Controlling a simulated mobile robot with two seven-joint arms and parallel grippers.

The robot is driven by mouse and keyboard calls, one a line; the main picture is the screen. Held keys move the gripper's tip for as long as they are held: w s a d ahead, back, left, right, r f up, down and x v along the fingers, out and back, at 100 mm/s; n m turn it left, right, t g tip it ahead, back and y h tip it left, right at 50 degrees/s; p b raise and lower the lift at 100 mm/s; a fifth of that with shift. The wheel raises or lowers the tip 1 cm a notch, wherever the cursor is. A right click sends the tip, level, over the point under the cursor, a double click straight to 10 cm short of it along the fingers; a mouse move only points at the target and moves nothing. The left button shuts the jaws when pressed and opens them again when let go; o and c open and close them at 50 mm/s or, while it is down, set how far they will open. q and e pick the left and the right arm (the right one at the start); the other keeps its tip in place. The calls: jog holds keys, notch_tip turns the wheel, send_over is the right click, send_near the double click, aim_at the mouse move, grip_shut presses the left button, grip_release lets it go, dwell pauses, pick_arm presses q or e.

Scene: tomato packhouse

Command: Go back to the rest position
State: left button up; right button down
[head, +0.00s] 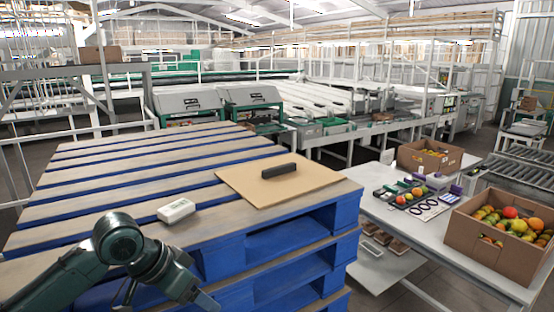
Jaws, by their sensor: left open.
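My left arm comes in from the lower left, and my left gripper (206,302) is at the bottom edge, in front of the near side of the blue pallet stack (285,245). The gripper points down and to the right. Its jaws are open, nothing shows between them, and their ends are partly cut off by the frame. My right gripper is not in view.
On the pallet's wooden slats lie a small white box (176,210) and a cardboard sheet (240,184) with a black bar (279,171). At right, a table (395,232) holds tomato cartons (478,240) and a sorting tray. Grading machines (190,103) stand behind.

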pick_arm(q)
jog(key=s+d+f+n+t+h, duration=0.1)
jog(key=s+d+f+t, duration=0.15)
jog(key=f, duration=0.55)
jog(key=s+d+f+n+t+h, duration=0.1)
jog(key=s+d+f+n, duration=0.15)
jog(key=f, duration=0.55)
jog(key=s+a+f+n+t+y, duration=0.1)
jog(key=s+a+f+y, duration=0.3)
jog(key=s+f, duration=0.7)
jog(key=s+a+t, duration=0.1)
jog(key=s, duration=0.2)
jog(key=shift+s+a+t, duration=0.2)
jog(key=shift+t, duration=0.15)
